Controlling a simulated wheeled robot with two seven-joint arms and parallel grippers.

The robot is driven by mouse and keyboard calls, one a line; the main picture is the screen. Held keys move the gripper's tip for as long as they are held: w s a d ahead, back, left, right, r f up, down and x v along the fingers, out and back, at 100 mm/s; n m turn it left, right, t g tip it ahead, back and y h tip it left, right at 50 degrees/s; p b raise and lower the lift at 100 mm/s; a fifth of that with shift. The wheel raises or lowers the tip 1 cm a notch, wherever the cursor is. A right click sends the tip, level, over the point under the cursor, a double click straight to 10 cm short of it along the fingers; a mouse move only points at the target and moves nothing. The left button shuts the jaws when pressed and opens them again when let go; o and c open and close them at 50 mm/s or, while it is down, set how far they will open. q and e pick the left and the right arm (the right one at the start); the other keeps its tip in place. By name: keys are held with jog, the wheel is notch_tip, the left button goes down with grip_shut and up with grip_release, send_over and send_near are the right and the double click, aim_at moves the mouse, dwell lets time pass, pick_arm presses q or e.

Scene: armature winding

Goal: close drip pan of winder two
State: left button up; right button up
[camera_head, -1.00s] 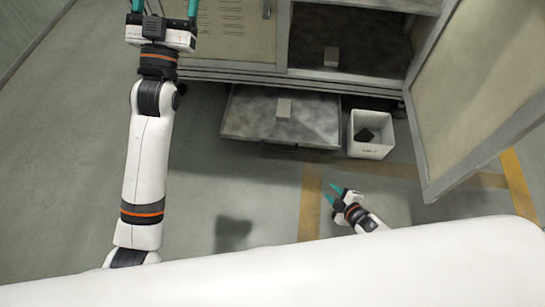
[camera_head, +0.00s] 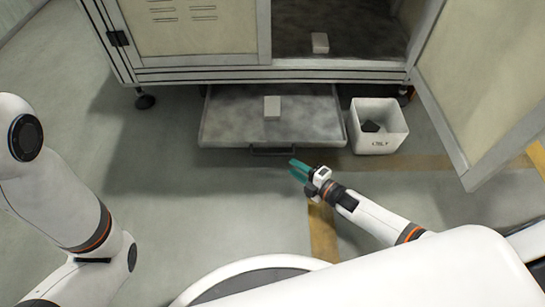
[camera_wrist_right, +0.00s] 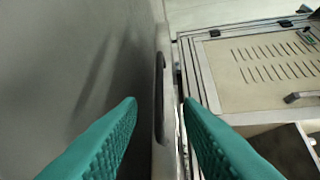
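The drip pan (camera_head: 225,128) is a shallow grey tray pulled out from under the cabinet, with a dark handle (camera_head: 272,151) on its front. My right gripper (camera_head: 297,169) is low in front of the pan, just right of the handle in the head view. In the right wrist view its teal fingers (camera_wrist_right: 160,103) are apart and empty. The handle (camera_wrist_right: 160,95) shows in the gap beyond the fingertips; contact is not visible. My left arm shows at the left of the head view, but its gripper is out of frame.
A light block (camera_head: 272,107) lies in the pan. A white bin (camera_head: 377,143) with a dark item stands close to the pan's right. The cabinet door (camera_head: 483,85) hangs open at right. Another block (camera_head: 320,43) sits in the open bay. Floor left of the pan is clear.

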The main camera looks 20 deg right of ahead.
aim_at(274, 154)
jog(key=b+x, duration=0.2)
jog(key=x, duration=0.2)
jog(key=b+x, duration=0.3)
jog(key=x, duration=0.2)
jog(key=shift+f, duration=0.2)
jog(key=shift+w+a, duration=0.2)
jog(key=shift+w, duration=0.3)
jog(key=shift+r, duration=0.1)
grip_shut()
